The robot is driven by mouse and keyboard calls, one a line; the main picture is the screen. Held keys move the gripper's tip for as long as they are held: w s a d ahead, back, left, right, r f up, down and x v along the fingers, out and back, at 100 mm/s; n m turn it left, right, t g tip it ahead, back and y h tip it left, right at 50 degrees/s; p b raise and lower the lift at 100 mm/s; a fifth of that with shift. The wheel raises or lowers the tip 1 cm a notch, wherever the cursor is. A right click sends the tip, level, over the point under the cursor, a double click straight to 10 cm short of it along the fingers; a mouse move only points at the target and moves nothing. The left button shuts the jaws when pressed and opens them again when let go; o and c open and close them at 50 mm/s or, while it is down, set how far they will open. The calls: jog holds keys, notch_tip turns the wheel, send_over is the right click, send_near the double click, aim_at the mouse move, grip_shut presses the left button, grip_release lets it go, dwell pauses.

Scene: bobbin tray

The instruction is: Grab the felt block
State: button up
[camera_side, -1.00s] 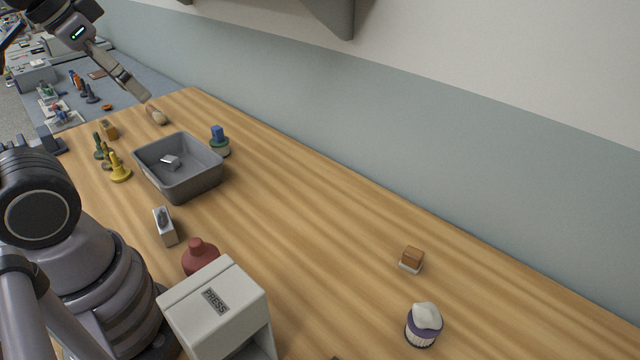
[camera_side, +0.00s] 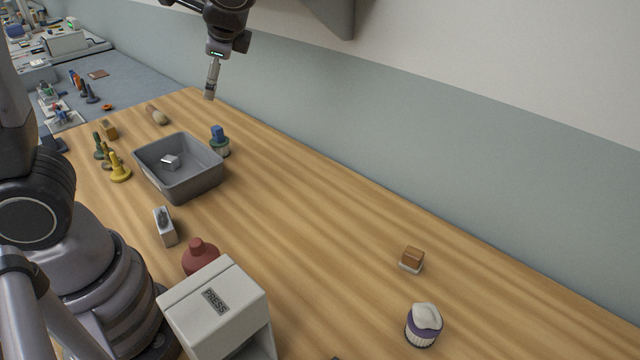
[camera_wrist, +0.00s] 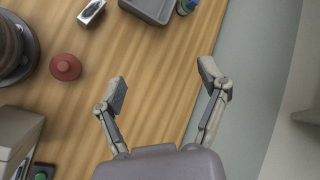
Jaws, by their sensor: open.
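A small block with a brown top and a pale base (camera_side: 411,260), which looks like the felt block, sits on the wooden table at the right of the side view. It is not in the wrist view. My gripper (camera_side: 210,92) hangs above the far part of the table, behind the grey bin and well apart from the block. In the wrist view my gripper (camera_wrist: 164,84) has its two fingers spread wide, with only bare table and the table's edge between and beyond them.
A grey bin (camera_side: 181,190) holds a small pale block (camera_side: 171,161). Around it stand a blue-topped item (camera_side: 218,140), yellow and green pieces (camera_side: 119,170) and a metal-topped block (camera_side: 165,227). A red bottle (camera_side: 200,255), a press box (camera_side: 215,305) and a purple-and-white jar (camera_side: 424,325) stand nearer. The right middle is clear.

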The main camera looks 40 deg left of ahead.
jog(key=w+d+f+m+t+y, duration=0.2)
jog(key=w+d+f+m, duration=0.15)
jog(key=w, duration=0.25)
jog(key=w+d+f+m+t+y, duration=0.2)
jog(key=w+d+m, duration=0.15)
jog(key=w, duration=0.25)
jog(key=m+t+h, duration=0.8)
jog(key=m+t, duration=0.4)
jog(key=m, duration=0.5)
send_over(411, 258)
jog(key=v, duration=0.2)
notch_tip(411, 258, down, 22)
jog(key=shift+m+h, duration=0.4)
jog(key=shift+m, duration=0.1)
jog(key=f, duration=0.7)
jog(key=shift+s+f, duration=0.3)
jog(key=shift+f, duration=0.05)
jog(key=w, duration=0.3)
jog(key=w+a, duration=0.1)
jog(key=w, duration=0.1)
jog(key=shift+f, duration=0.35)
jog(key=shift+c, duration=0.3)
jog(key=c, duration=1)
